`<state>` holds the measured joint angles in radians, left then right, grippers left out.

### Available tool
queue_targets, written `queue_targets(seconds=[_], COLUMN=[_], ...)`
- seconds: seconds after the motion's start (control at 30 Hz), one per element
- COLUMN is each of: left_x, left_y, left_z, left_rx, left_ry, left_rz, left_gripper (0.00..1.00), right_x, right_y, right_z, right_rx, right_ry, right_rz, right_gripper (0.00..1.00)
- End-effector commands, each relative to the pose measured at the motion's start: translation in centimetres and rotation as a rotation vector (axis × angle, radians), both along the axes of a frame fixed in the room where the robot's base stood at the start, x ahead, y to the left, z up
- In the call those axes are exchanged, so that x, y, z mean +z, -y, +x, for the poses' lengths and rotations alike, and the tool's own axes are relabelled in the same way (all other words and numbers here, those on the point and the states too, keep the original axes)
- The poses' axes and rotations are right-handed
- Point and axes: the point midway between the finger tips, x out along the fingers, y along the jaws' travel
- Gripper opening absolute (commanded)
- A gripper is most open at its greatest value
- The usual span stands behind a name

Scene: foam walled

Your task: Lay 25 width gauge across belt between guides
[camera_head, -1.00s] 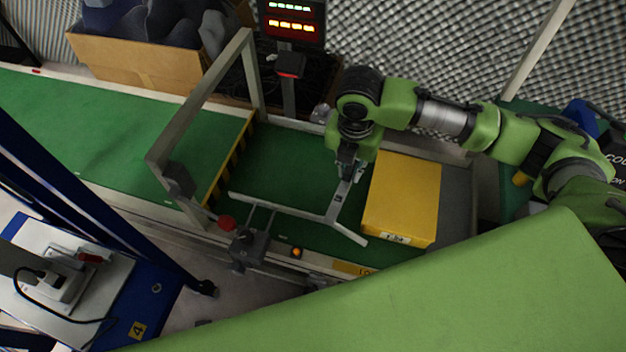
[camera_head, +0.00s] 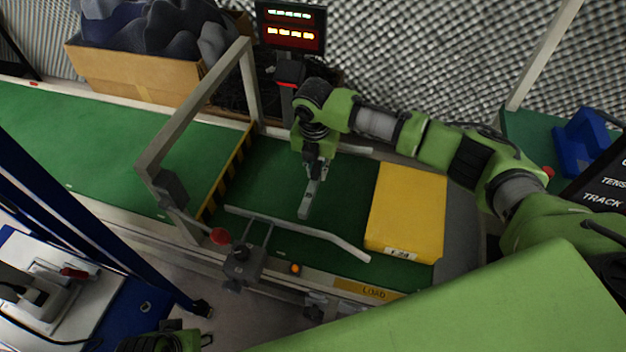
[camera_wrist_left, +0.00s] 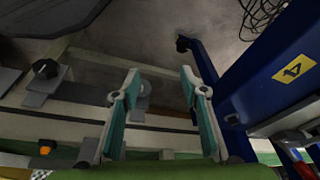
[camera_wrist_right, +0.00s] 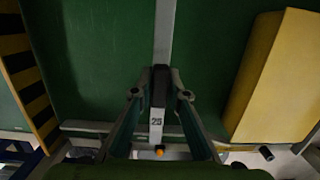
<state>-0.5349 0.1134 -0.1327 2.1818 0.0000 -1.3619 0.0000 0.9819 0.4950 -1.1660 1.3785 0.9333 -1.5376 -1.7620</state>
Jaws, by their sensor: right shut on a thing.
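The width gauge (camera_head: 307,203) is a slim grey bar with a small number label, too small to read surely. My right gripper (camera_head: 317,171) is shut on it above the green belt (camera_head: 265,180). In the right wrist view the gauge (camera_wrist_right: 163,35) runs lengthwise between the fingers (camera_wrist_right: 159,90). The near guide (camera_head: 305,229) is a grey rail with a bent right end; the far guide (camera_head: 354,149) is partly hidden by my right arm. The gauge's near end points at the near guide; contact cannot be told. My left gripper (camera_wrist_left: 160,95) is open and empty.
A yellow box (camera_head: 407,210) sits on the belt right of the gauge. A grey frame (camera_head: 195,105) and a black-yellow striped edge (camera_head: 230,172) stand left. A red knob (camera_head: 221,236) is at the near guide's mount. A blue-framed cart (camera_head: 70,290) is front left.

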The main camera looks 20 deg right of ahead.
Motion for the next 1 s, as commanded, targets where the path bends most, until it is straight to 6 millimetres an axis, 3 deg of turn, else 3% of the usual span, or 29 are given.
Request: queue_targets(seconds=[0.37,0.6,1.0], left_x=[3.2,5.6,5.8], left_y=[-0.1,-0.3,-0.3], left_z=[-0.4,-1.1,-1.1], left_rx=[0.002,0.003,0.005], left_ry=[0.018,0.029,0.030], left_rz=[-0.001,-0.001,0.000], left_gripper=[0.40,0.40,0.40], right_x=[-2.2,-4.8,-5.2], right_y=[-0.7,-0.6,-0.6], right_z=[1.7,1.6,1.5], right_rx=[0.001,0.000,0.000], right_ry=[0.000,0.001,0.001], right_rz=[0.001,-0.001,0.001], right_gripper=[0.00,0.00,0.00])
